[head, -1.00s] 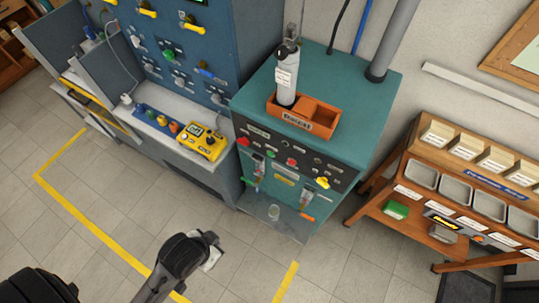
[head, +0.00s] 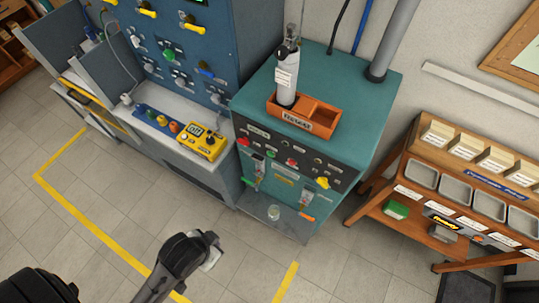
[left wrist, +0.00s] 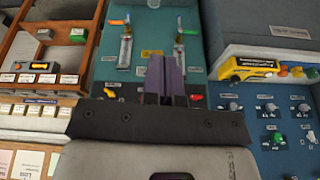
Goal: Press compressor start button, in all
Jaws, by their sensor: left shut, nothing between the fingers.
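The teal cabinet (head: 330,150) has a dark control strip on its front, with a green button (head: 270,153), red buttons (head: 291,162) and a yellow knob (head: 322,183). Its labels are too small to read, so I cannot tell which is compressor start. My left gripper (head: 212,252) is in front of the cabinet, low in the head view and apart from the panel. In the left wrist view its purple fingers (left wrist: 165,78) are shut and empty, pointing toward the cabinet front. They hide part of the control strip; a red button (left wrist: 196,97) shows beside them. My right gripper is not in view.
A blue panel (head: 165,45) with knobs stands left of the cabinet, with a yellow meter (head: 202,142) on its ledge. An orange tray (head: 322,118) holding a grey cylinder (head: 287,78) sits on the cabinet. A wooden rack (head: 400,165) stands right. The floor in front is clear.

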